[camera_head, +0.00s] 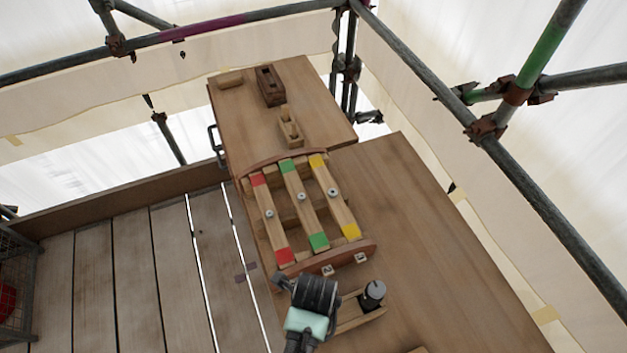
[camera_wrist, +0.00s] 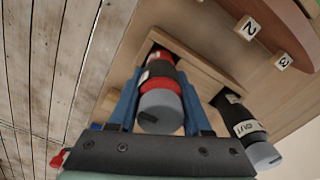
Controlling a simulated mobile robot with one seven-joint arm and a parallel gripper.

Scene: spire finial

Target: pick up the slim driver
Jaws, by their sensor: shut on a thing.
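A driver with a red and black body and a grey end cap (camera_wrist: 160,108) stands in a wooden holder (camera_wrist: 196,58) in the wrist view. My gripper (camera_wrist: 158,85) has its blue fingers on both sides of this driver and is shut on it. The driver's lower end is hidden in the holder. A second driver, black with a white label and grey cap (camera_wrist: 240,118), stands to its right in the same holder, also seen in the head view (camera_head: 372,292). In the head view my gripper (camera_head: 308,300) covers the held driver. Neither driver is plainly named slim.
A curved wooden rack (camera_head: 318,262) with three coloured-ended slats stands just beyond the holder. Number blocks 2 (camera_wrist: 248,27) and 3 (camera_wrist: 283,61) sit on its side. Bench to the right (camera_head: 440,240) is clear.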

